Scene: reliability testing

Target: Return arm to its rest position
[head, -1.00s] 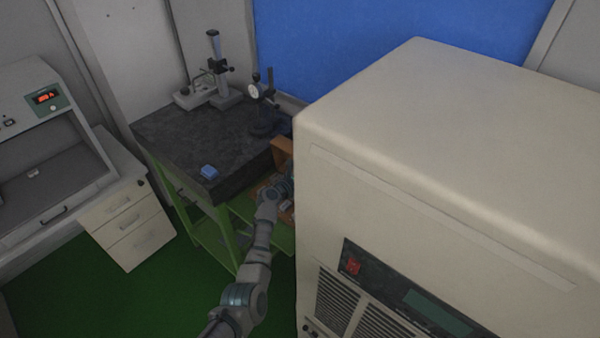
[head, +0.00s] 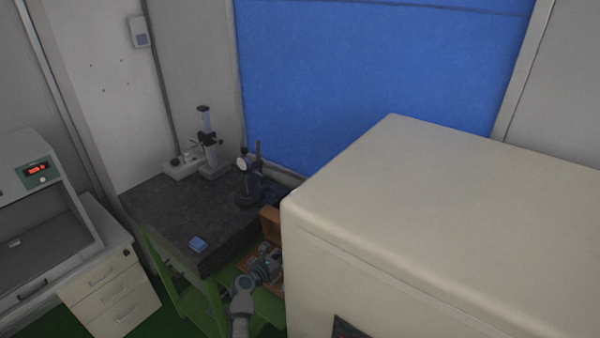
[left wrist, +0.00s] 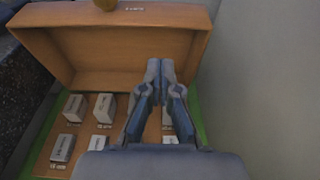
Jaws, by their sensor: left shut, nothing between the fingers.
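My left arm (head: 241,305) comes up from the bottom of the head view and reaches to the gap between the dark stone table and the big cream cabinet. In the left wrist view my left gripper (left wrist: 160,68) is shut and empty, its fingertips together. It is above an open wooden box (left wrist: 122,45) with several white labelled blocks (left wrist: 103,107) inside. The gripper hides part of the box and some blocks. In the head view the box (head: 270,222) is partly hidden by the cabinet and my arm. My right gripper is not in view.
The cream cabinet (head: 430,210) stands close on the right. The dark stone table (head: 165,210), on a green frame, carries a blue block (head: 198,244) and measuring stands (head: 207,145). A drawer unit (head: 110,290) is at the left.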

